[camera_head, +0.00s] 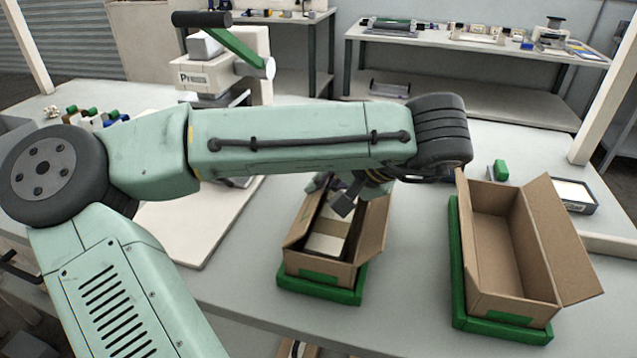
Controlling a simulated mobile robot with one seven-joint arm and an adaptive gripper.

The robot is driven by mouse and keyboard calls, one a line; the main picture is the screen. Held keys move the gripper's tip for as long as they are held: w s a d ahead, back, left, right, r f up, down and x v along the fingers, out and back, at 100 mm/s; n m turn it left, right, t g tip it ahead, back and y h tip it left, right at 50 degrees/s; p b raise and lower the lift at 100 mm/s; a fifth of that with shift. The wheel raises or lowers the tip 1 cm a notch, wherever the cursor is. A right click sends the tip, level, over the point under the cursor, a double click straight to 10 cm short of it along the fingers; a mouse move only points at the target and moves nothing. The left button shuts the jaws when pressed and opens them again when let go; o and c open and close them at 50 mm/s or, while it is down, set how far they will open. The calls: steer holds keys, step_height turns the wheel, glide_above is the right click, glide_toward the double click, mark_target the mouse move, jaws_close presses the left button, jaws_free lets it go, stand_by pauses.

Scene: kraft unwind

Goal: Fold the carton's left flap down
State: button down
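A brown carton (303,262) sits open on a green base (320,290) near the middle of the table. Its left flap (304,222) stands up, leaning outward, and its right flap (374,226) is also raised. Pale items (325,243) lie inside it. My gripper (343,206) hangs over the far part of this carton, angled downward. The arm partly hides it, so I cannot tell how its fingers stand or whether they touch a flap.
A second, empty carton (487,297) stands open on a green base (456,290) at right, its right flap (560,240) tilted outward. A labelled machine (207,76) and white board (195,232) are left. A dark tray (574,197) sits at far right.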

steer(key=shift+d+f+t+y+b, duration=0.15)
steer(key=shift+t+y+b, duration=0.05)
steer(key=shift+y+b, duration=0.3)
steer(key=shift+d+f+t+y+b, duration=0.1)
steer(key=shift+f+t+y+b, duration=0.1)
steer(key=shift+y+b, duration=0.25)
steer(key=c, duration=1.8)
jaws_free()
steer(key=shift+c, duration=0.2)
steer(key=shift+r, duration=0.15)
